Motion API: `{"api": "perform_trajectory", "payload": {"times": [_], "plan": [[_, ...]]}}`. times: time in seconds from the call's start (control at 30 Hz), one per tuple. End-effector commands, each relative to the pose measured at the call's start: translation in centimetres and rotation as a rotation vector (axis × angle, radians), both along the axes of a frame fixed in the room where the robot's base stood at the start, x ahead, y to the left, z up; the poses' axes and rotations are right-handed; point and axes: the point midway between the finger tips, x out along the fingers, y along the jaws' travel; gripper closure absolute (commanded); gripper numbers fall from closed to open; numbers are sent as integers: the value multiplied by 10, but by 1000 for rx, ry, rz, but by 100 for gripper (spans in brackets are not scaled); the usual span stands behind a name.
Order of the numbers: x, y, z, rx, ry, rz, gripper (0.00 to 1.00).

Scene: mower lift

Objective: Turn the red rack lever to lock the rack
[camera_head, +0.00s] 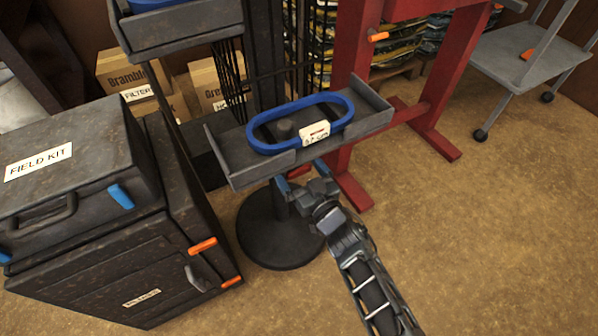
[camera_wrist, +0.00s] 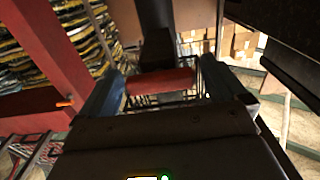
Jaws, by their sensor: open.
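The red lever (camera_wrist: 160,81) shows in the wrist view as a short red bar lying crosswise between my fingers, with a dark post behind it. In the head view only a small red piece of it (camera_head: 298,172) shows under the front edge of the grey tray. My gripper (camera_wrist: 165,88) is open, with one blue-grey finger at each end of the bar; I cannot tell whether they touch it. In the head view my gripper (camera_head: 302,185) is just below the tray, partly hiding the lever. The red rack (camera_head: 345,95) stands upright behind.
The grey tray (camera_head: 363,128) carries a blue oval ring (camera_head: 343,104) with a white label, close above my gripper. A round dark base (camera_head: 275,245) stands below. A field kit case (camera_head: 75,180) sits on a cabinet at left. A grey cart (camera_head: 510,65) is at right; open floor lies between.

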Motion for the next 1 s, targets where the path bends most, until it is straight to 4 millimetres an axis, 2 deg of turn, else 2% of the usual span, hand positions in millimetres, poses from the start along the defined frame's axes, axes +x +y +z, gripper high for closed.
{"api": "perform_trajectory", "payload": {"times": [0.17,0.7,1.0], "plan": [[0,0,0,0,0,0,2],[0,0,0,0,0,0,53],[0,0,0,-29,-20,0,53]]}}
